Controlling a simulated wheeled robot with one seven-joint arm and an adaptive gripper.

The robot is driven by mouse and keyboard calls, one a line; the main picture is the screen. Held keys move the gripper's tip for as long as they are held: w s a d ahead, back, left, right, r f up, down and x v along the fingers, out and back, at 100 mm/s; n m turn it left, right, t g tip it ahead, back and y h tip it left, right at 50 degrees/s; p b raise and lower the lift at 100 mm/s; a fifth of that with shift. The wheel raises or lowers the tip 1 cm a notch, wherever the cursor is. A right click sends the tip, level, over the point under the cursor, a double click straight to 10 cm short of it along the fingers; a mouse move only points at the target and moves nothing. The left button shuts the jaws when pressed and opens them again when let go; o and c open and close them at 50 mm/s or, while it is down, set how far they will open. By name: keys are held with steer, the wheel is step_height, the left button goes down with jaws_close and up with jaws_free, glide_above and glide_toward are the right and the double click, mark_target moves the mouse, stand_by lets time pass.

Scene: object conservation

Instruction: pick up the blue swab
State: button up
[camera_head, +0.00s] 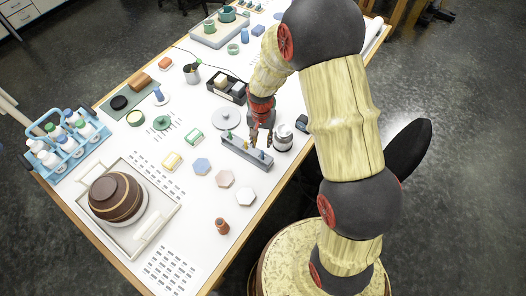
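A long grey holder (240,153) lies on the white table top, with a few small upright pieces in it. One bluish piece (262,155) stands near its right end and may be the blue swab; it is too small to be sure. A greenish piece (229,135) stands near its left end. My gripper (261,141) points down just above the right half of the holder, its dark fingers apart. I see nothing clearly held between them. The fingers hide part of the holder's middle.
A white-and-grey jar (283,138) stands close to the right of my gripper. A grey disc with a knob (226,117) lies behind the holder. Hexagonal tiles (224,179) lie in front.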

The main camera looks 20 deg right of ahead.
mark_target(262, 151)
step_height(262, 151, down, 2)
steer(key=shift+f+m, duration=0.1)
steer(key=shift+m, duration=0.2)
steer(key=shift+s+f+p, duration=0.15)
steer(key=shift+f+p, duration=0.35)
steer(key=shift+f, duration=0.9)
steer(key=shift+s+f+p, duration=0.1)
steer(key=shift+f+p, duration=0.35)
steer(key=shift+f, duration=0.9)
steer(key=c, duration=0.3)
steer(key=c, duration=0.4)
jaws_close()
